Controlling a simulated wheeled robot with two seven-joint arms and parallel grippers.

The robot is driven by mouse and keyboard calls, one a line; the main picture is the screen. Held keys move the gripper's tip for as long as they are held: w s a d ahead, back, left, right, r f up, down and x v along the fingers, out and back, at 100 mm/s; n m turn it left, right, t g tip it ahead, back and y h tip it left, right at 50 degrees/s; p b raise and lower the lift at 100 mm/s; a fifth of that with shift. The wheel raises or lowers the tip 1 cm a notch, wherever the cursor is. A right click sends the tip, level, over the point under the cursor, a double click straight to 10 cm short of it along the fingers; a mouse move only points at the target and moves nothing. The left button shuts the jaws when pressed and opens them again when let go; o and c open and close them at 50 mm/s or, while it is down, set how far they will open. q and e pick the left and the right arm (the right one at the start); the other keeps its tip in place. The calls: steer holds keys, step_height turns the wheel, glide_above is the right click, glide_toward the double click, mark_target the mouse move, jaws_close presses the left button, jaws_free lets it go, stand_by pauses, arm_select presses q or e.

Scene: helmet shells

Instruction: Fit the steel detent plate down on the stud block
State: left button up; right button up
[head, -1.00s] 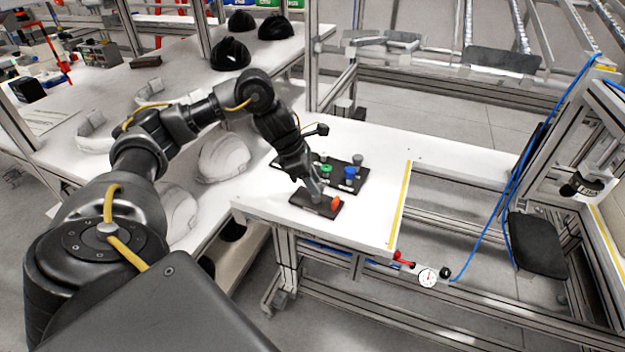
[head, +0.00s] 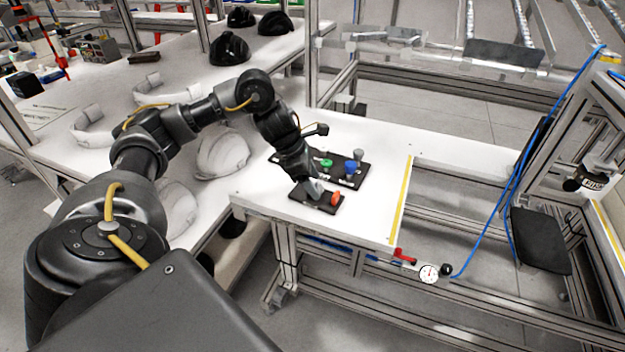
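A small dark block (head: 325,207) lies near the front edge of the white table, with an orange piece (head: 335,198) on its right part. My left gripper (head: 314,190) points down over the left part of this block, its grey tips at or just above it. The tips are too small to tell whether they are open or shut, or whether a grey steel piece is between them. A larger dark board (head: 338,178) lies just behind, with green (head: 326,164), blue (head: 350,168) and grey (head: 358,154) pieces on it. I cannot tell the detent plate apart. My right gripper is out of view.
The white table (head: 375,215) is clear to the right up to a yellow edge strip (head: 400,200). White helmet shells (head: 222,153) lie on the bench to the left, black ones (head: 230,48) further back.

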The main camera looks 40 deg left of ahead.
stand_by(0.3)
arm_select(q)
steer(key=p+v, duration=0.2)
steer(key=v, duration=0.8)
steer(key=shift+r+p, duration=0.3)
steer(key=shift+r, duration=0.05)
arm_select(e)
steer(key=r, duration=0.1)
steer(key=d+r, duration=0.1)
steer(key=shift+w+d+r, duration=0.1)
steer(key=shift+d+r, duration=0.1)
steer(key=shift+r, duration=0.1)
arm_select(q)
steer(key=shift+s+a, duration=0.1)
steer(key=shift+a, duration=0.05)
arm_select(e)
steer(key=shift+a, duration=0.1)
